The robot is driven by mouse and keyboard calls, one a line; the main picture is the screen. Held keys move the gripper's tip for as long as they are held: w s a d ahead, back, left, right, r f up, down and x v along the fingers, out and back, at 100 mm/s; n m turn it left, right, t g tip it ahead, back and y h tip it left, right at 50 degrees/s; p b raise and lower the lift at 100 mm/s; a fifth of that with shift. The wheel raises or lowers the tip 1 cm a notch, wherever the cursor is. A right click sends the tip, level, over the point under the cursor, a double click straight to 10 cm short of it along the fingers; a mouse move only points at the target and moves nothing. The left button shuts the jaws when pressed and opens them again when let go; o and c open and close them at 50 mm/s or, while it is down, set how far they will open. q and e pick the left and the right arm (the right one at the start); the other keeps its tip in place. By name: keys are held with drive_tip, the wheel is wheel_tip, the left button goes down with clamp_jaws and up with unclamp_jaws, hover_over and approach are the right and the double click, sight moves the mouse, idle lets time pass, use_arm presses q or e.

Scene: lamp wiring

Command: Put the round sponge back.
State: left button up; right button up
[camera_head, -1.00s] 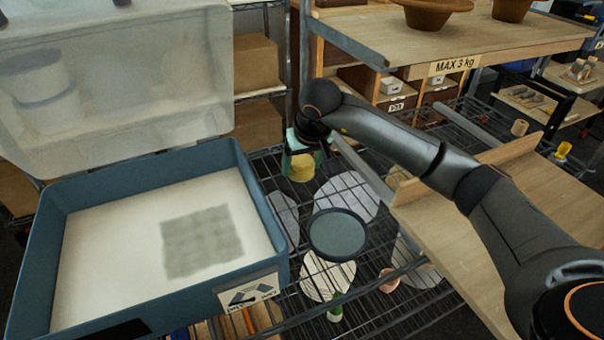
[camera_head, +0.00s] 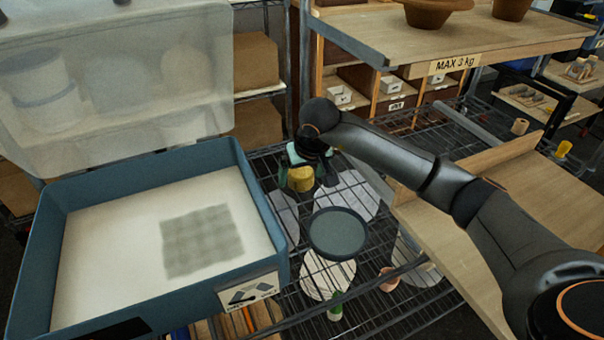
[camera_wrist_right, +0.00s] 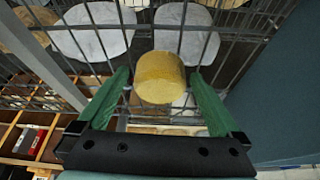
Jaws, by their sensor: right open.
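The round yellow sponge (camera_head: 301,179) is on the wire shelf to the right of the blue bin. In the right wrist view the sponge (camera_wrist_right: 160,77) shows as a short yellow cylinder between and just beyond the green fingers. My right gripper (camera_head: 308,172) is over it; its fingers (camera_wrist_right: 157,97) are spread apart on either side, with a gap to the sponge on both sides. The dark wrist hides part of the gripper in the head view. My left gripper is not in view.
A blue bin (camera_head: 262,228) with a pale floor and grey patch stands at left, its translucent lid (camera_head: 120,110) raised. A round dark dish (camera_head: 338,233) is on the wire shelf (camera_head: 375,318). A wooden tray (camera_head: 470,240) and a shelf marked MAX 3 kg (camera_head: 455,64) are at right.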

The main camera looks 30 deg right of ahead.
drive_tip(key=shift+r, duration=0.1)
drive_tip(key=shift+r, duration=0.3)
drive_tip(key=v, duration=1.1)
drive_tip(key=shift+s+r+p, duration=0.15)
drive_tip(key=shift+r+p, duration=0.15)
drive_tip(key=shift+r, duration=0.1)
